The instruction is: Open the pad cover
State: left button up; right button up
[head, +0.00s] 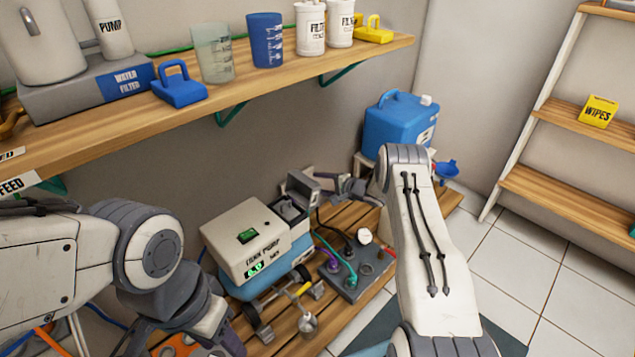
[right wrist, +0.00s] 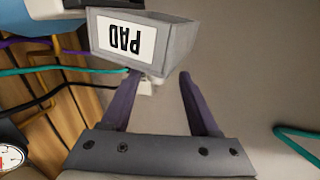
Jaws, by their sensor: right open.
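A grey box labelled PAD (right wrist: 136,40) shows upside down at the top of the right wrist view. I cannot tell the cover's position. My left gripper (head: 215,335) is low at the left, its fingers unclear.
A wooden slatted bench (head: 352,307) carries the pump and a grey connector block (head: 357,275) with coloured hoses. A blue jug (head: 398,124) stands behind my right arm. A wall shelf (head: 290,68) with bottles and jugs overhangs the bench. Tiled floor is clear at the right.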

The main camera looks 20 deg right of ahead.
jog(key=p+v, duration=0.2)
jog(key=v, duration=0.6)
jog(key=shift+s+p, duration=0.2)
jog(key=shift+p, duration=0.2)
jog(key=shift+r, duration=0.15)
